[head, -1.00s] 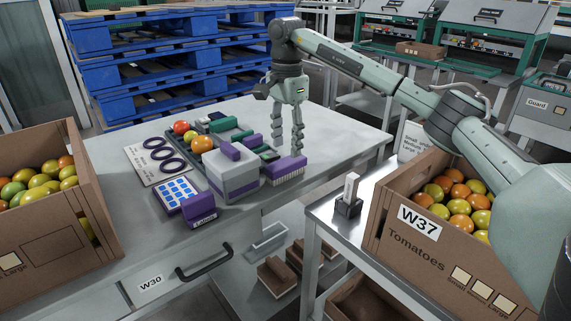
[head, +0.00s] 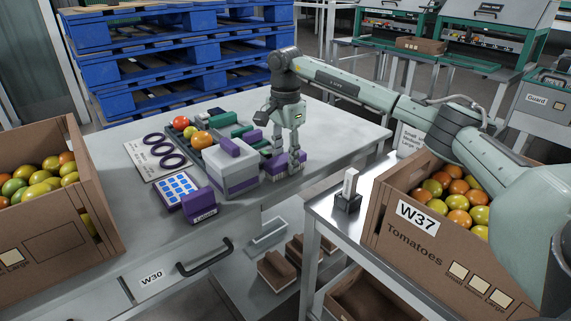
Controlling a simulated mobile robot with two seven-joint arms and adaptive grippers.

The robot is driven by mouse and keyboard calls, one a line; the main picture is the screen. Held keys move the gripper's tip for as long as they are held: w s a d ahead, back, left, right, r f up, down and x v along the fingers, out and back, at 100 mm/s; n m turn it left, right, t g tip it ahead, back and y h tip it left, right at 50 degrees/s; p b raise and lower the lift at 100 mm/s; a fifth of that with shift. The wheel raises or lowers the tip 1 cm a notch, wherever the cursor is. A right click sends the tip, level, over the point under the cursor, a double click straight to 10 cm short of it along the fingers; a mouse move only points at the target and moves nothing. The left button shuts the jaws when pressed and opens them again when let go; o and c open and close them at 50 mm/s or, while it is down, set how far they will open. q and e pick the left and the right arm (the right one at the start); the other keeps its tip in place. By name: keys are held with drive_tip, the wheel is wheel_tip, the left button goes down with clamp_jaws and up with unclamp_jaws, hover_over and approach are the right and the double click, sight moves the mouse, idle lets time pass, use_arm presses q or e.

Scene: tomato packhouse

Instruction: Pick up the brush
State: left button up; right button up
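The brush (head: 275,169) has a purple back and pale bristles. It lies at the right end of the group of things on the grey table, partly covered by my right gripper. My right gripper (head: 286,161) has come down over the brush from above. Its fingers stand apart, one on the near side and one on the far side of the purple back. I see no clear sign that they are squeezing it, and the far fingertip is hidden. My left gripper is not in view.
A grey box (head: 231,172) with a purple block on top stands just left of the brush. A tray with tomatoes (head: 201,139) lies behind it. A purple label holder (head: 198,205) is in front. The table's right side (head: 345,127) is clear. A tomato carton (head: 405,240) stands at right.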

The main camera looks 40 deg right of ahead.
sight(286, 157)
drive_tip(key=shift+c, duration=1.2)
drive_tip(key=shift+r, duration=0.15)
wheel_tip(286, 157, up, 10)
drive_tip(key=shift+f, duration=0.1)
